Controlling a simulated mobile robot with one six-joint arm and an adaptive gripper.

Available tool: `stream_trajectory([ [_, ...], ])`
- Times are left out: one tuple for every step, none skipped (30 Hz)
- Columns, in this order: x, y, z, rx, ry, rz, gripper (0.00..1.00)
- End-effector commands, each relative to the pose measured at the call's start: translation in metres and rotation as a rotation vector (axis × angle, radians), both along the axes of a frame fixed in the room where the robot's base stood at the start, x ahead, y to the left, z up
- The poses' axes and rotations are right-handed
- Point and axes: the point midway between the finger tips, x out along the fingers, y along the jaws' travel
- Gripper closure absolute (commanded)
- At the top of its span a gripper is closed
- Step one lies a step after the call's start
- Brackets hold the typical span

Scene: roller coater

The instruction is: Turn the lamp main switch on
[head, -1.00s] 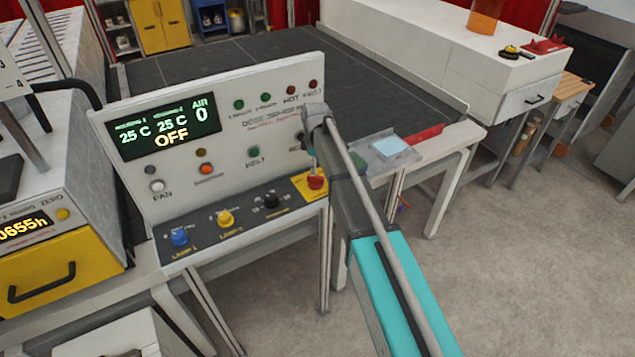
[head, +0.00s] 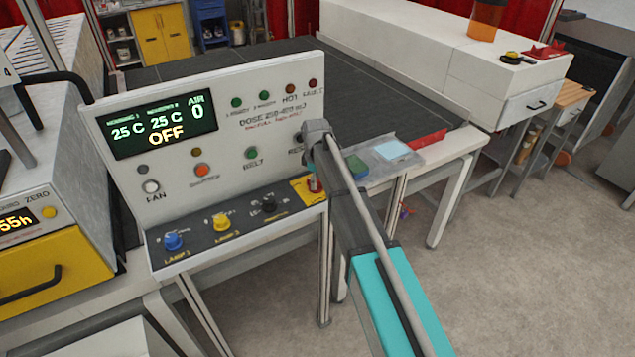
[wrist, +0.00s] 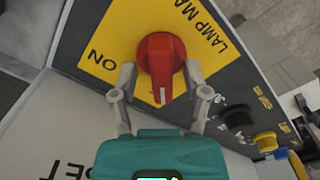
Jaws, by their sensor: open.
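The lamp main switch is a red rotary knob (wrist: 160,62) on a yellow plate (wrist: 118,42) marked "LAMP MA..." and "ON" in the wrist view. The knob's white pointer line faces down toward my gripper, while "ON" lies to its left. My gripper (wrist: 160,74) is open, with one finger on each side of the knob's lower part. I cannot tell whether either finger touches it. In the head view the red knob (head: 315,185) shows at the right end of the control panel, partly covered by my arm. The gripper fingers are not clear there.
The panel's display (head: 165,127) reads "OFF". Beside the switch are a black knob (head: 268,205), a yellow knob (head: 221,221) and a blue knob (head: 173,241). A clear tray (head: 362,172) with small cards is right of the panel. Floor (head: 530,270) is open at right.

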Motion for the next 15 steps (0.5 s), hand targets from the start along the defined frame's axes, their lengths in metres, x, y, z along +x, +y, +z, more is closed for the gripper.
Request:
stream_trajectory([
  [0.0,-0.0001,0.0,0.0,0.0,0.0,0.4],
  [0.0,-0.0001,0.0001,0.0,0.0,0.0,0.4],
  [0.0,-0.0001,0.0002,0.0,0.0,0.0,0.4],
  [0.0,-0.0001,0.0002,0.0,0.0,0.0,0.4],
  [0.0,-0.0001,0.0002,0.0,0.0,0.0,0.4],
  [0.0,-0.0001,0.0002,0.0,0.0,0.0,0.4],
  [0.0,-0.0001,0.0002,0.0,0.0,0.0,0.44],
  [0.0,-0.0001,0.0002,0.0,0.0,0.0,0.49],
  [0.0,-0.0001,0.0002,0.0,0.0,0.0,0.57],
  [0.0,-0.0001,0.0002,0.0,0.0,0.0,0.62],
  [0.0,-0.0001,0.0002,0.0,0.0,0.0,0.68],
  [0.0,-0.0002,0.0002,0.0,0.0,0.0,0.75],
  [0.0,-0.0002,0.0002,0.0,0.0,0.0,0.81],
  [0.0,-0.0002,0.0002,0.0,0.0,0.0,0.86],
  [0.0002,-0.0002,0.0002,0.0,0.0,0.0,0.94],
])
